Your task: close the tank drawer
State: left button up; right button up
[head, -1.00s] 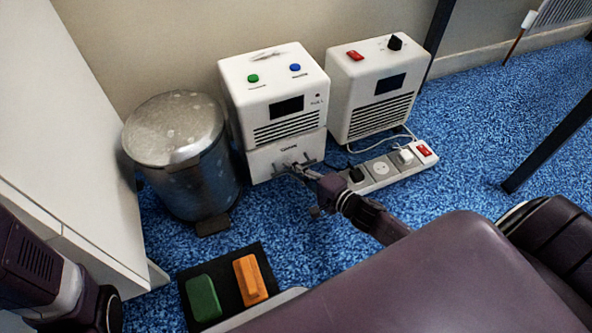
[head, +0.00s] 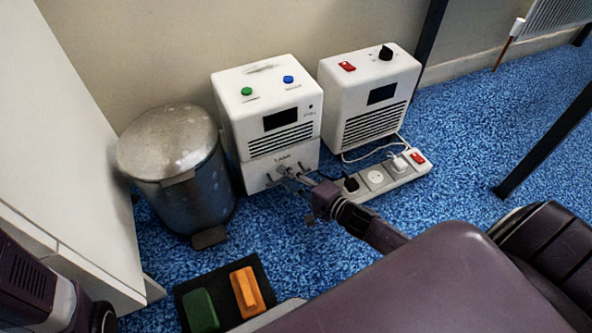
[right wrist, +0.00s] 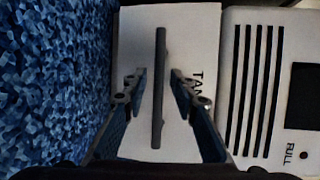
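The tank drawer (head: 258,174) is the white lower front of the white box with green and blue buttons (head: 266,103). The right wrist view shows its white face (right wrist: 138,24), part of a "TAN" label and a dark bar handle (right wrist: 160,88). How far the drawer stands out is hard to tell. My right gripper (head: 290,172) is at the drawer's front. In the right wrist view its fingers (right wrist: 158,76) are open, one on each side of the handle, with visible gaps. My left gripper is out of view; only part of that arm shows at the lower left.
A metal pedal bin (head: 185,170) stands close left of the box. A white heater (head: 368,100) stands right, with a power strip (head: 376,177) and cables before it. A black mat (head: 262,272) with green and orange blocks lies in front. Blue carpet is clear between.

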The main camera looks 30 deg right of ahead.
jog(key=v, duration=1.1)
jog(key=shift+s, duration=0.35)
jog(key=shift+s+d, duration=0.1)
jog(key=shift+d, duration=0.05)
